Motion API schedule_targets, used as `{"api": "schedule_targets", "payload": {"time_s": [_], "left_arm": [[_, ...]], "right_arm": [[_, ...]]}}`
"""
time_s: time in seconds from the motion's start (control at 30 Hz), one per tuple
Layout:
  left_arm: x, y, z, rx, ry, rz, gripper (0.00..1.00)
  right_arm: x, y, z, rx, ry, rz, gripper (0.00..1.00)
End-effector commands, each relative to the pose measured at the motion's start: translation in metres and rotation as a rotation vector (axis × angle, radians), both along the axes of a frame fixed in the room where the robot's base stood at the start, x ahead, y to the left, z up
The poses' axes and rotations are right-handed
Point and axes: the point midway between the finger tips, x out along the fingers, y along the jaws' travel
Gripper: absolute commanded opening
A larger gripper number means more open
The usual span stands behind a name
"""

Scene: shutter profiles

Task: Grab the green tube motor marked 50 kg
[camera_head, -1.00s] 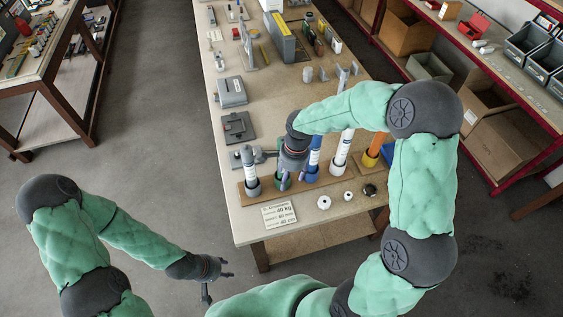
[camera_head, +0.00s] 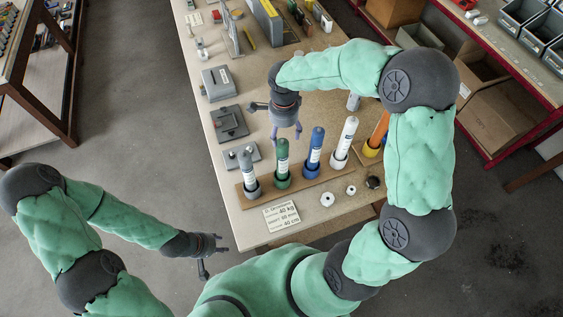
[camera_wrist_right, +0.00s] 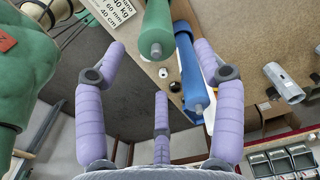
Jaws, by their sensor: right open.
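The green tube motor (camera_head: 282,158) stands upright in a holder on a wooden rack, between a grey tube (camera_head: 247,168) and a blue tube (camera_head: 314,149). Its label is too small to read. My right gripper (camera_head: 286,134) is open and empty, just behind and above the green tube's top. In the right wrist view the green tube (camera_wrist_right: 157,28) shows its end between the spread purple fingers, not touched, with the blue tube (camera_wrist_right: 190,75) beside it. My left gripper (camera_head: 218,244) is open and empty, off the table's front left.
A white tube (camera_head: 345,140) stands further right in the rack, with an orange tube (camera_head: 379,130) beyond it. A sign reading 40 kg (camera_head: 281,216) lies in front.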

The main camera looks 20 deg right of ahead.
Motion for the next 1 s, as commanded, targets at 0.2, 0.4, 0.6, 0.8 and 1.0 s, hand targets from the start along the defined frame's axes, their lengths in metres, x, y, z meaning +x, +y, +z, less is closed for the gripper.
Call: {"api": "schedule_targets", "payload": {"time_s": [0.2, 0.4, 0.6, 0.8, 1.0], "left_arm": [[0.000, 0.000, 0.003, 0.000, -0.001, 0.000, 0.40], [0.001, 0.000, 0.012, 0.000, -0.001, 0.000, 0.40], [0.001, 0.000, 0.018, 0.000, -0.001, 0.000, 0.40], [0.001, 0.000, 0.019, 0.000, -0.001, 0.000, 0.40], [0.000, 0.000, 0.018, 0.000, -0.001, 0.000, 0.40]], "right_arm": [[0.000, 0.000, -0.018, 0.001, 0.001, 0.000, 0.69], [-0.004, 0.004, -0.038, 0.001, 0.007, 0.003, 0.69], [-0.004, 0.005, -0.064, 0.001, 0.003, 0.001, 0.69], [-0.003, 0.005, -0.070, 0.001, 0.000, 0.001, 0.69], [-0.003, 0.005, -0.070, 0.001, 0.000, 0.001, 0.50]]}}
